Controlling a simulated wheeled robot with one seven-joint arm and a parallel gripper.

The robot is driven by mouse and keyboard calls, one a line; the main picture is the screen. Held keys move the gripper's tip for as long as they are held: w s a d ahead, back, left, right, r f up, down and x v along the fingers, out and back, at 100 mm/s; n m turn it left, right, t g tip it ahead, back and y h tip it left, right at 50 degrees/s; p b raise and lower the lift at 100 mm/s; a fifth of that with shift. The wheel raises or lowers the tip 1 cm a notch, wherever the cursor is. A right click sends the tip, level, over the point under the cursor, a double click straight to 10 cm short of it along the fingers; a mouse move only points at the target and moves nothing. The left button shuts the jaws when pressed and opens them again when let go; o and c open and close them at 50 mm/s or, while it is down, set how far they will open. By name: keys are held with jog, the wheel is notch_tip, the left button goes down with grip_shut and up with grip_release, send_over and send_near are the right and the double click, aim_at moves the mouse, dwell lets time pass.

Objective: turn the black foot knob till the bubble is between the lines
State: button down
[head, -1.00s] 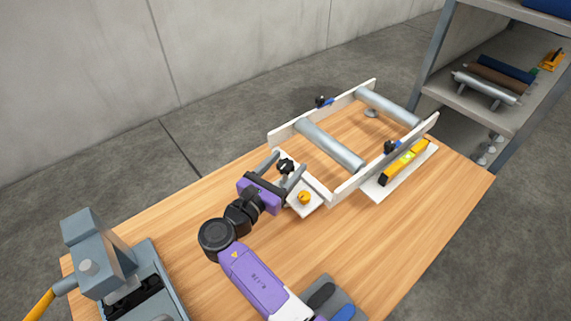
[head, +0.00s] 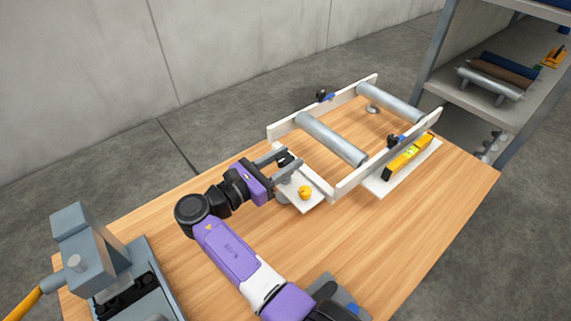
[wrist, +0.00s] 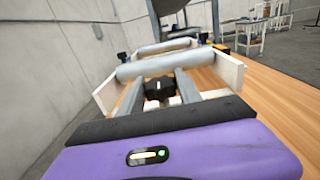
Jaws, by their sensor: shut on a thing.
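The black foot knob (head: 285,159) is at the near left corner of the white-railed roller frame (head: 354,180). My gripper (head: 283,161) comes at it from the left and is shut on it, one finger on each side. In the wrist view the black knob (wrist: 158,88) shows between the two grey fingers. The yellow spirit level (head: 396,167) lies on a white plate at the frame's right side. Its greenish vial shows, but the bubble is too small to read against the lines.
A yellow knob (head: 305,192) stands on a white bracket plate close to my gripper. Two grey rollers span the frame. A grey machine (head: 85,245) stands at the table's left. A shelf (head: 480,110) stands at the right. The front right wooden tabletop is clear.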

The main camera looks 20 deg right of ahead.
jog(key=shift+g, duration=0.3)
jog(key=c, duration=0.8)
grip_release()
jog(key=shift+b+v, duration=0.9)
jog(key=shift+v, duration=3.05)
jog(key=shift+f, duration=0.1)
